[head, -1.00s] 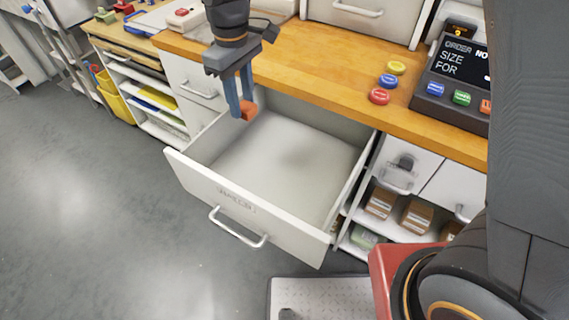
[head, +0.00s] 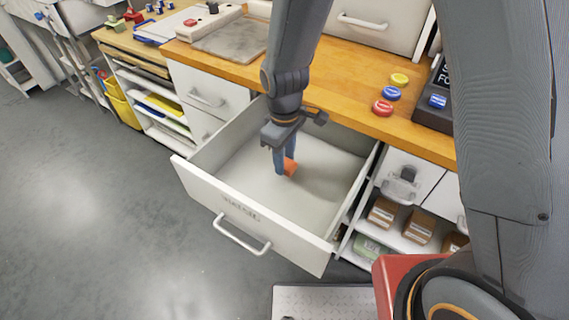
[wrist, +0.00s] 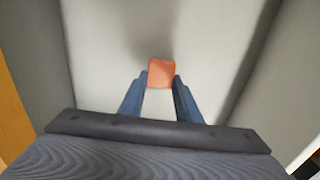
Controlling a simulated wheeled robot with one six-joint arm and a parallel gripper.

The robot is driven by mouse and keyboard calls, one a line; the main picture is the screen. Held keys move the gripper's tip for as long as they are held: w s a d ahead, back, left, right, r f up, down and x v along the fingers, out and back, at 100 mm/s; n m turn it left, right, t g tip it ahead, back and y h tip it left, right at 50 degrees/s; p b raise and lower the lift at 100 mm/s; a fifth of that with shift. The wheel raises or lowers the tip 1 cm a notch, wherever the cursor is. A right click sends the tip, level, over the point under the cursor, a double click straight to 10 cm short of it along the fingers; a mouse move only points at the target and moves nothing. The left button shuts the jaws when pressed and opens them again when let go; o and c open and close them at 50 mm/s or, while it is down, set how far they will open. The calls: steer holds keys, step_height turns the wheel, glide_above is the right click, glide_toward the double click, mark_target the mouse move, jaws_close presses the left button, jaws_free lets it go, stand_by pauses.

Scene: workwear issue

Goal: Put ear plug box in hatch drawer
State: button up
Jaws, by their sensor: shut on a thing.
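The ear plug box is a small orange box (head: 290,167), held between the fingertips of my gripper (head: 284,170). My gripper is shut on it and points down inside the open drawer (head: 238,205), over its middle. In the wrist view the orange box (wrist: 161,73) sits between the two blue fingers (wrist: 160,88), with the pale drawer floor beyond it. I cannot tell whether the box touches the floor. The drawer is pulled out and otherwise looks empty. The lettering on its front is too blurred to read.
The wooden counter (head: 345,85) runs behind the drawer. Yellow, blue and red round buttons (head: 382,108) and a dark order display (head: 437,108) stand on it. Shelves with brown boxes (head: 418,228) are right of the drawer. Grey floor (head: 120,220) is clear at left.

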steer(key=shift+f, duration=1.2)
steer(key=shift+f, duration=0.1)
steer(key=o, duration=1)
step_height(320, 180, up, 12)
steer(key=shift+r+b, duration=0.15)
steer(key=shift+b, duration=0.45)
steer(key=s+d+r+m, duration=0.1)
steer(key=s+d+m, duration=0.1)
steer(key=d+m, duration=0.2)
steer(key=s+d+m, duration=0.3)
steer(key=d+m, duration=0.1)
steer(key=d, duration=0.6)
steer(key=s+d+r+m, duration=0.1)
steer(key=s+d+m, duration=0.2)
steer(key=d, duration=0.4)
steer(key=shift+s+r+m, duration=0.2)
steer(key=shift+r+m, duration=0.15)
steer(key=shift+m, duration=0.15)
